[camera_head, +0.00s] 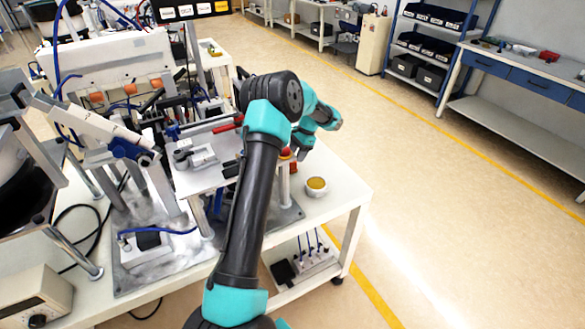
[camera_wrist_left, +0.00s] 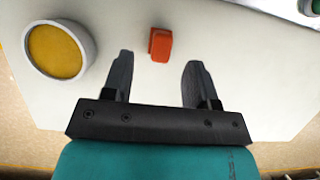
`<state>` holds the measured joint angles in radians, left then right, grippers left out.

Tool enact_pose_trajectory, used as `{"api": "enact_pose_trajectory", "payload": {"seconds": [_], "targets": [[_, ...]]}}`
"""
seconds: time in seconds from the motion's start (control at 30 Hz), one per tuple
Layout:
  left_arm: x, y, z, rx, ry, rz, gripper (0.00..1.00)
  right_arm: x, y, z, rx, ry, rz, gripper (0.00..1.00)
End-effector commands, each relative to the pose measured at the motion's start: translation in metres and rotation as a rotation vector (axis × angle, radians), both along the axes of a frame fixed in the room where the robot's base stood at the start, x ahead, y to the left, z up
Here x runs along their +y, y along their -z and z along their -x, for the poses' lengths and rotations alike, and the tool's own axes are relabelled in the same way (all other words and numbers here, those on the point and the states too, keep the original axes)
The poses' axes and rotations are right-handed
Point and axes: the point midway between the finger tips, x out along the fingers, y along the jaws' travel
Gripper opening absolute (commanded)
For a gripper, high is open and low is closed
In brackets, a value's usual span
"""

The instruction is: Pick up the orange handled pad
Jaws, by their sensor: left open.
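In the left wrist view a small orange block-like piece (camera_wrist_left: 160,44), which looks like the orange handled pad, lies on the white tabletop (camera_wrist_left: 145,20). My left gripper (camera_wrist_left: 155,66) is open and empty. No contact shows. Orange-red bits show beside the arm, but I cannot tell which is the pad. My right gripper is in neither view.
A round grey cup with yellow contents (camera_wrist_left: 57,50) stands left of the left finger; it also shows near the table's right corner in the head view (camera_head: 316,186). Feeder machinery (camera_head: 110,65) crowds the table's left side. The tabletop around the orange piece is clear.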

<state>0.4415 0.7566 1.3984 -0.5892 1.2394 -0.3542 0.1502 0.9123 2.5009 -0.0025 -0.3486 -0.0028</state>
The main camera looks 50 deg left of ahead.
Motion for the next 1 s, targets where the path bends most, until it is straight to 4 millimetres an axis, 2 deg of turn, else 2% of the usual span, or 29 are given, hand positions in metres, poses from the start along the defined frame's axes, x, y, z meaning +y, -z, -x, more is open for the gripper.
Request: {"api": "enact_pose_trajectory", "payload": {"seconds": [0.17,0.4,0.5,1.0], "targets": [[0.002,0.009,0.003,0.001,0.000,0.001,0.53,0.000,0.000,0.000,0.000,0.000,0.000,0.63],[0.006,0.040,0.013,0.003,-0.001,0.002,0.53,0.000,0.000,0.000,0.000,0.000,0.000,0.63],[0.007,0.047,0.016,0.000,-0.001,0.002,0.53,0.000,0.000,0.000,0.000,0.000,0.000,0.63],[0.007,0.048,0.016,-0.001,0.000,0.001,0.53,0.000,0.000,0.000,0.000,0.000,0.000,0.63]]}}
